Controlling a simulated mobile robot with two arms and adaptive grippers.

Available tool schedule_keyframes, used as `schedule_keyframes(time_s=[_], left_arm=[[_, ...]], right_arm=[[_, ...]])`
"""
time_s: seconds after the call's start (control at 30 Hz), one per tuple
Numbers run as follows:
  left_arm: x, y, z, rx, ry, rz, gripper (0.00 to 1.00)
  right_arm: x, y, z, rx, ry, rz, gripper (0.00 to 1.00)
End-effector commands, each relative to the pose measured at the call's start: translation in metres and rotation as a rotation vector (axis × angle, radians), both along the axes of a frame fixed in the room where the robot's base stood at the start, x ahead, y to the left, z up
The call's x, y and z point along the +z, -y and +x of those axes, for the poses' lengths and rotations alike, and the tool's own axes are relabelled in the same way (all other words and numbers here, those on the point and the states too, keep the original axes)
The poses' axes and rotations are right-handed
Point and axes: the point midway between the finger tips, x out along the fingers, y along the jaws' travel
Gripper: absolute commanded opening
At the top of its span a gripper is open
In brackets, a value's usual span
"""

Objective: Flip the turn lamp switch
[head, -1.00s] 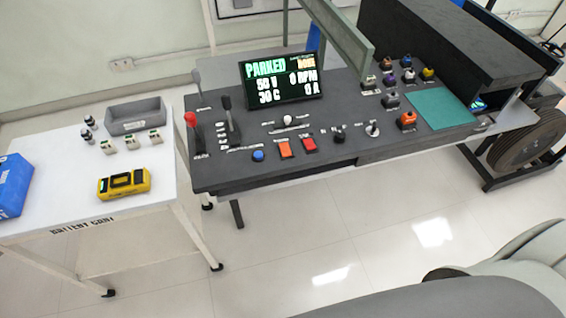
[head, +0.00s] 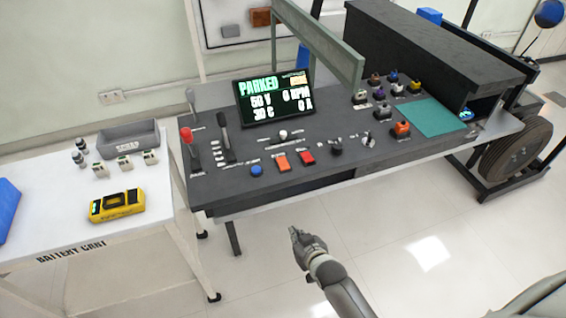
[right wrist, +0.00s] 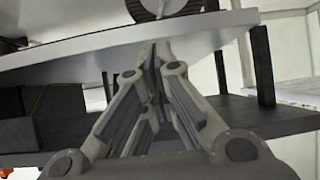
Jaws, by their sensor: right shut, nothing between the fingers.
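The dark control desk (head: 225,186) carries several switches, and their labels are too small to read, so I cannot tell which one is the turn lamp switch. A white-topped knob (head: 283,135) sits below the screen. A black knob (head: 336,147) and a silver toggle (head: 369,139) stand to its right near the front edge. My right gripper (head: 295,234) is in front of the desk, below its front edge, apart from every switch. In the right wrist view its fingers (right wrist: 157,55) are closed together and empty. My left gripper is not in view.
Blue (head: 256,170), orange (head: 283,163) and red (head: 307,158) buttons line the desk front. Levers (head: 222,128) stand left. The screen (head: 273,98) reads PARKED. A green-grey frame (head: 320,45) rises behind. The white battery cart (head: 60,228) is left. Floor in front is open.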

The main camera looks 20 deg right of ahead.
Motion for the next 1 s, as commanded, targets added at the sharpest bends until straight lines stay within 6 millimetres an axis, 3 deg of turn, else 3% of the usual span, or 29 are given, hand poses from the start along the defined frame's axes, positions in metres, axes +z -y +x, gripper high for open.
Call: schedule_keyframes(time_s=[0.03, 0.2, 0.3, 0.43, 0.63, 1.0], left_arm=[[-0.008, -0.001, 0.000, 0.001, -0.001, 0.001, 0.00], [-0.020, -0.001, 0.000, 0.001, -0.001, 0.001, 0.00], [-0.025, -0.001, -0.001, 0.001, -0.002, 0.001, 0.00], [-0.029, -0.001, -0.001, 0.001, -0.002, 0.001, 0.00], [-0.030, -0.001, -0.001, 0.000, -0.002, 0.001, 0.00], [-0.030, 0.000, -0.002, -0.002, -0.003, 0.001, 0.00]], right_arm=[[0.026, 0.001, 0.017, -0.008, 0.066, 0.008, 0.00], [0.113, 0.006, 0.051, -0.031, 0.247, 0.029, 0.00], [0.157, 0.009, 0.060, -0.043, 0.334, 0.037, 0.00], [0.197, 0.013, 0.064, -0.053, 0.411, 0.044, 0.00], [0.222, 0.016, 0.065, -0.059, 0.459, 0.048, 0.00], [0.222, 0.016, 0.067, -0.060, 0.459, 0.047, 0.00]])
